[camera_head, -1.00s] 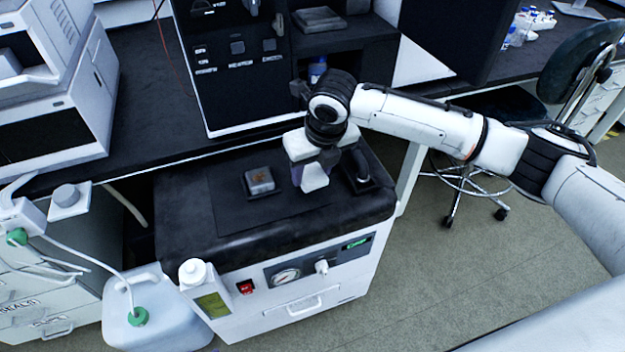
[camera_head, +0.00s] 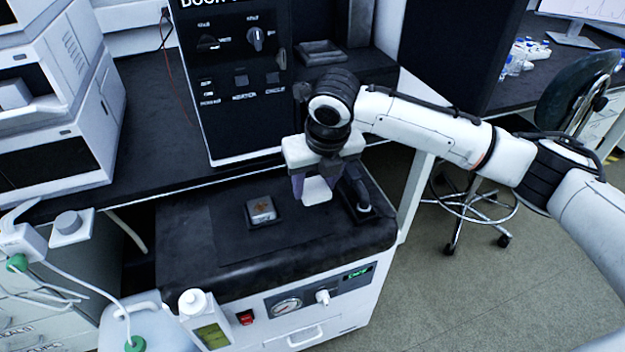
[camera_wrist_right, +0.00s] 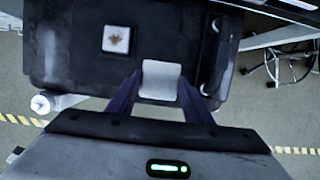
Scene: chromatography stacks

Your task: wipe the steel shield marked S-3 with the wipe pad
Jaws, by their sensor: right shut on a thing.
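My right gripper (camera_head: 312,185) is shut on a white wipe pad (camera_head: 317,190) and holds it above the black-topped cart. In the right wrist view the pad (camera_wrist_right: 161,80) sits between the two dark fingers. The steel shield (camera_head: 261,210) is a small grey square plate with a brown stain, lying on the dark mat to the left of the pad. In the right wrist view the shield (camera_wrist_right: 116,39) lies beyond and left of the pad, apart from it. No S-3 mark is readable. My left gripper is not in view.
A black handled item (camera_head: 357,195) stands on the cart's right side. The black cabinet with knobs (camera_head: 240,90) rises behind the cart. The mat (camera_head: 240,236) around the shield is clear.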

